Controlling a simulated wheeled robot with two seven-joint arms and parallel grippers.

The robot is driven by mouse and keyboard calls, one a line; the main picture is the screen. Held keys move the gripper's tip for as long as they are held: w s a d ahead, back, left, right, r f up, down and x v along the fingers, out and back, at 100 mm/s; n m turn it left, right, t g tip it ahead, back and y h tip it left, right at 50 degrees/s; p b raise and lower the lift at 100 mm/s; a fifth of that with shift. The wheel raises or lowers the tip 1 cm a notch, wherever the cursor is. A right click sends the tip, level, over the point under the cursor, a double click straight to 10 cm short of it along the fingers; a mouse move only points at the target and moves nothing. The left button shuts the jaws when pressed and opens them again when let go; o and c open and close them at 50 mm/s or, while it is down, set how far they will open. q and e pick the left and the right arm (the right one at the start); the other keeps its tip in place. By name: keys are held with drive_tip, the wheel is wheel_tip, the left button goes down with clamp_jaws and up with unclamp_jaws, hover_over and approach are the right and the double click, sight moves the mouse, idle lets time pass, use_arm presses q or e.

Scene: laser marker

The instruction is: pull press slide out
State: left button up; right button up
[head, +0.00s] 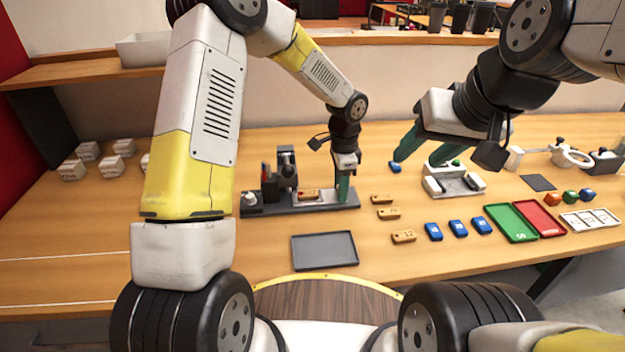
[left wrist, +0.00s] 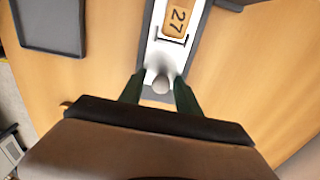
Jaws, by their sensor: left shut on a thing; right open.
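The laser marker's press (head: 288,175) stands on a dark base (head: 270,209) left of the middle of the bench. Its light slide (head: 325,195) sits on the base to the right of the press and carries a wooden tag (head: 309,194). In the left wrist view the tag (left wrist: 178,18) reads 27 and lies on the white slide (left wrist: 158,45). My left gripper (head: 343,188) is at the slide's right end, its green fingers shut on the round knob (left wrist: 161,84). My right gripper (head: 412,150) is open and empty above the bench, near a white device.
An empty dark tray (head: 324,250) lies in front of the press. Several wooden tags (head: 388,213) and blue blocks (head: 458,228) lie to its right. Green (head: 511,222) and red (head: 540,218) trays are further right. The white device (head: 453,181) stands below my right gripper.

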sight(351, 195)
use_arm(q)
drive_tip(key=shift+w+d+f, duration=0.15)
drive_tip(key=shift+d, duration=0.4)
drive_tip(key=shift+w+d+f, duration=0.1)
drive_tip(key=shift+d, duration=0.5)
drive_tip(key=shift+w+d+f, duration=0.15)
drive_tip(key=shift+d, duration=0.4)
drive_tip(key=o, duration=0.7)
drive_tip(key=shift+c, duration=0.2)
wheel_tip(351, 195, up, 7)
drive_tip(key=shift+d+r, duration=0.2)
